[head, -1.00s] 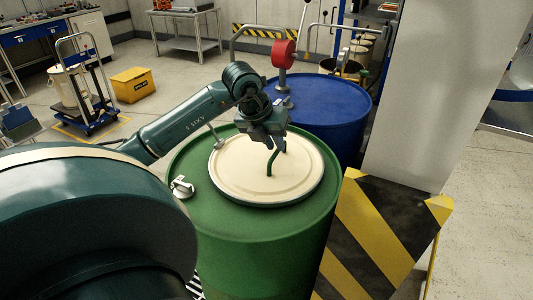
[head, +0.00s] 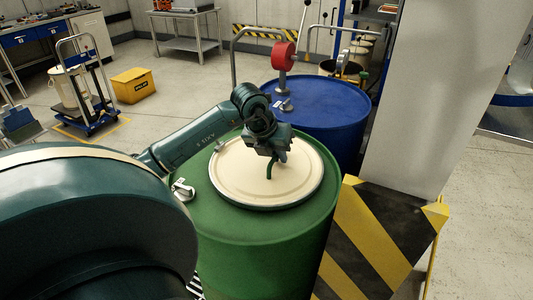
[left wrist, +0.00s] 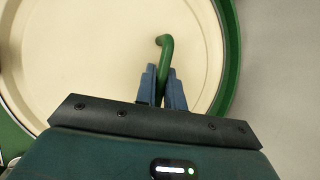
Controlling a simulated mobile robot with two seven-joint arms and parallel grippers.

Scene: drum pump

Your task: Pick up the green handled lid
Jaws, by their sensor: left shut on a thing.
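The cream lid (head: 248,185) with a green handle (head: 270,171) lies on top of the green drum (head: 230,232). My left gripper (head: 274,157) has come down from above onto the handle. In the left wrist view the two blue fingers (left wrist: 163,88) are shut on the green handle (left wrist: 166,52), one on each side, with its bent end sticking out past them. The cream lid (left wrist: 75,50) fills much of that view. The lid appears to rest flat on the drum. My right gripper is not in view.
A blue drum (head: 325,108) with a red-topped pump (head: 283,56) stands just behind the green drum. A small metal fitting (head: 183,190) sits on the green drum's left rim. A striped barrier (head: 375,240) and pale pillar (head: 425,90) are close at the right.

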